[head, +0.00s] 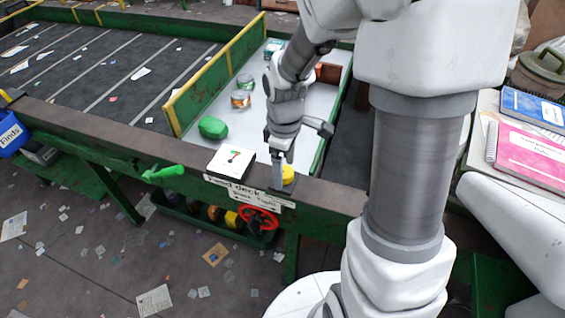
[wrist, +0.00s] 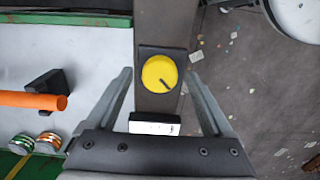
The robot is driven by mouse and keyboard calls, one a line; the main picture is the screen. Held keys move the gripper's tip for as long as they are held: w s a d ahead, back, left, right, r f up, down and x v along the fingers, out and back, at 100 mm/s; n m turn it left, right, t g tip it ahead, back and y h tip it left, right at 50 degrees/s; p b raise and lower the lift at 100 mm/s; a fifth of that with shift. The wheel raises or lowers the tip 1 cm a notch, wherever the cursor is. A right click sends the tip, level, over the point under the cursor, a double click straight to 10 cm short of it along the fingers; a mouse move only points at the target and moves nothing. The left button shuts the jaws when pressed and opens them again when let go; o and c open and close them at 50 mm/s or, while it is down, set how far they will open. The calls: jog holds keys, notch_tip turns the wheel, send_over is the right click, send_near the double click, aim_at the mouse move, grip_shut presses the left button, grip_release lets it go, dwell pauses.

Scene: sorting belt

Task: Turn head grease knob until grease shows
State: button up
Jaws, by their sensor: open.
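A round yellow knob (wrist: 159,73) sits on a dark square plate (wrist: 147,53) in the middle of the wrist view. A short dark mark on it points to the lower right. The knob (head: 288,174) also shows in the head view on the rail at the belt's near edge, partly behind my gripper (head: 280,187). My gripper (wrist: 158,76) is open in the wrist view, one finger on each side of the knob, with visible gaps. I cannot tell whether the fingertips are down at knob height. No grease stands out on the plate.
A white gauge box (head: 231,162) stands left of the knob. Below the rail are a sign (head: 248,192), a red handwheel (head: 258,218) and a green lever (head: 163,172). A green lump (head: 213,127) and cans (head: 240,98) lie on the white deck. Notebooks (head: 530,150) lie at right.

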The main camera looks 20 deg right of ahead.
jog(key=shift+f, duration=0.15)
jog(key=shift+c, duration=0.3)
grip_shut()
jog(key=shift+m, duration=0.3)
jog(key=m, duration=0.3)
jog(key=shift+b, duration=0.3)
jog(key=shift+m, duration=1.5)
jog(key=shift+o, duration=0.3)
grip_release()
